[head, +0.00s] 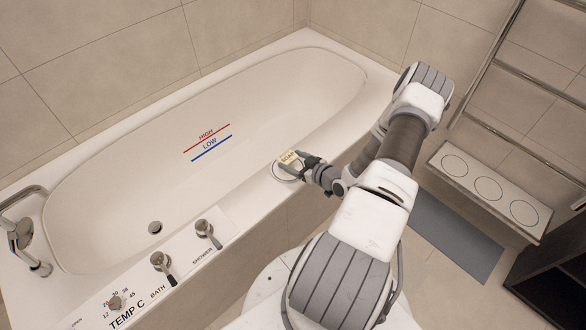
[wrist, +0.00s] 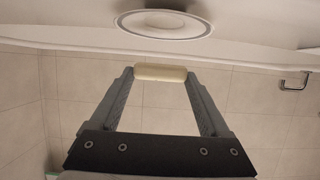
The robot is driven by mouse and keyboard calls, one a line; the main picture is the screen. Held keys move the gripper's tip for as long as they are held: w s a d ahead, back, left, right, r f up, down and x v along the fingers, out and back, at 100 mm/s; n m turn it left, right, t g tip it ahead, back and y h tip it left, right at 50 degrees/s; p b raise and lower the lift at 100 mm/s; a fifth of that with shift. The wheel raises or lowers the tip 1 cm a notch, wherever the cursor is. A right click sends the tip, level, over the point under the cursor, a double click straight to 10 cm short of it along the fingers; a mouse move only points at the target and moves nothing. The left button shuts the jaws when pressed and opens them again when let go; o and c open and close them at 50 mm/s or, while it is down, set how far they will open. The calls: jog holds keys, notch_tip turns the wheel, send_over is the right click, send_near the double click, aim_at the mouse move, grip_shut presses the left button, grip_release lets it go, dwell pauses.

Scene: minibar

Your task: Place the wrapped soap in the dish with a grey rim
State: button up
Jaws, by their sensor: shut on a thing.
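The wrapped soap (head: 288,156) is a small cream block with printing on its face. My gripper (head: 302,160) is shut on it and holds it over the near rim of the bathtub. In the wrist view the soap (wrist: 160,73) shows edge-on between the two fingertips. The white dish with a grey rim (head: 282,176) sits on the tub's near ledge, just below the soap and partly hidden by it and my gripper. In the wrist view the dish (wrist: 166,24) appears whole and empty, apart from the soap in the picture.
The bathtub (head: 110,180) lies behind the ledge, with red and blue level lines inside. Bath and shower knobs (head: 162,265) stand on the ledge to the left. A white unit with several round marks (head: 488,187) and a towel rail (head: 536,78) are at the right.

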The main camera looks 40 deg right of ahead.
jog(key=shift+f+b, duration=0.35)
jog(key=shift+f, duration=1.65)
jog(key=shift+f+b, duration=0.4)
jog(key=shift+b, duration=0.05)
jog(key=o, duration=1.2)
jog(key=shift+c, duration=0.2)
jog(key=shift+r, duration=0.15)
jog(key=shift+s+r+p, duration=0.1)
jog(key=shift+r+p, duration=0.35)
jog(key=shift+p, duration=0.2)
jog(key=v, duration=1.1)
jog(key=shift+s+p, duration=0.35)
jog(key=shift+p, duration=0.05)
